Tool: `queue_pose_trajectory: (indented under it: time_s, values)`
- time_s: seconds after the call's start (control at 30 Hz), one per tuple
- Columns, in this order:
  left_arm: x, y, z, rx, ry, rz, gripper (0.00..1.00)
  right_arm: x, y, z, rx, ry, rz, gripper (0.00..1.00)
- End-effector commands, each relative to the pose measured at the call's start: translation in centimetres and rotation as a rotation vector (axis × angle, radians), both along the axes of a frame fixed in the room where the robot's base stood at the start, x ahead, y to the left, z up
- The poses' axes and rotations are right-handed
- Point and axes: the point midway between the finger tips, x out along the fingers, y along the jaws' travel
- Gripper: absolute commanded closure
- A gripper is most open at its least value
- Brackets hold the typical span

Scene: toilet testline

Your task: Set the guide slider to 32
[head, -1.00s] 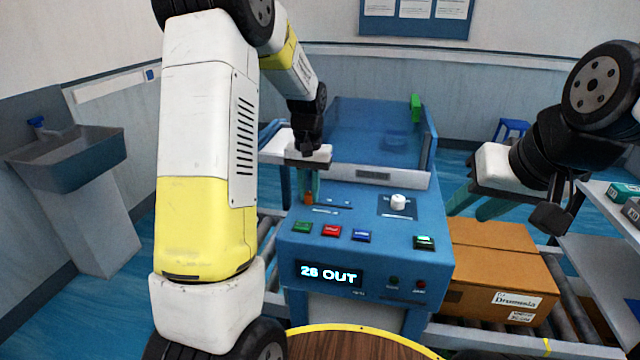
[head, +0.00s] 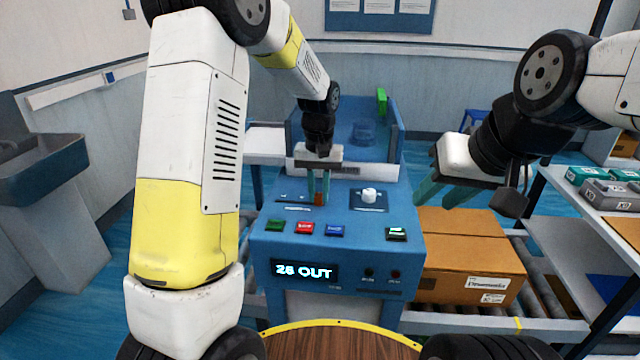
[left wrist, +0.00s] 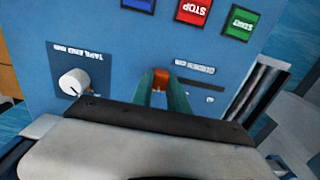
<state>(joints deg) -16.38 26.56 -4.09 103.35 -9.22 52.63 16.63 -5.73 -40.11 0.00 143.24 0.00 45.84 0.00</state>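The blue console (head: 345,250) carries the guide slider, a small orange knob (head: 319,198), at the right end of its visible slot. My left gripper (head: 318,194) points down at the panel with its green fingers on either side of the knob. The left wrist view shows the orange knob (left wrist: 161,78) between the fingertips, which appear to touch it. The display (head: 304,271) reads "OUT" after a two-digit number that looks like 28, though its second digit is blurred. My right gripper (head: 437,188) is open and empty, in the air right of the console.
A white rotary knob (head: 369,195) stands right of the slider. Cardboard boxes (head: 465,260) sit on a conveyor to the right.

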Motion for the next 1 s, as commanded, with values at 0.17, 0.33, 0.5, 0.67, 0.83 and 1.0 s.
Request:
queue_pose_trajectory:
  time_s: [0.17, 0.33, 0.5, 0.67, 0.83, 1.0]
  values:
    - [0.0, -0.5, 0.1, -0.007, -0.004, -0.004, 0.58, 0.0, 0.0, 0.0, 0.0, 0.0, 0.0, 0.64]
    - [0.0, -0.4, 0.1, -0.006, -0.002, -0.003, 0.58, 0.0, 0.0, 0.0, 0.0, 0.0, 0.0, 0.64]
    - [0.1, -0.3, 0.8, -0.005, -0.004, -0.003, 0.58, 0.0, 0.0, 0.0, 0.0, 0.0, 0.0, 0.64]
    - [0.1, -0.4, 3.3, -0.006, -0.007, -0.004, 0.58, 0.0, 0.0, 0.0, 0.0, 0.0, 0.0, 0.64]
    - [0.1, -0.4, 6.1, -0.007, -0.006, -0.004, 0.58, 0.0, 0.0, 0.0, 0.0, 0.0, 0.0, 0.64]
    - [0.0, -0.4, 7.6, -0.006, -0.003, -0.004, 0.58, 0.0, 0.0, 0.0, 0.0, 0.0, 0.0, 0.64]
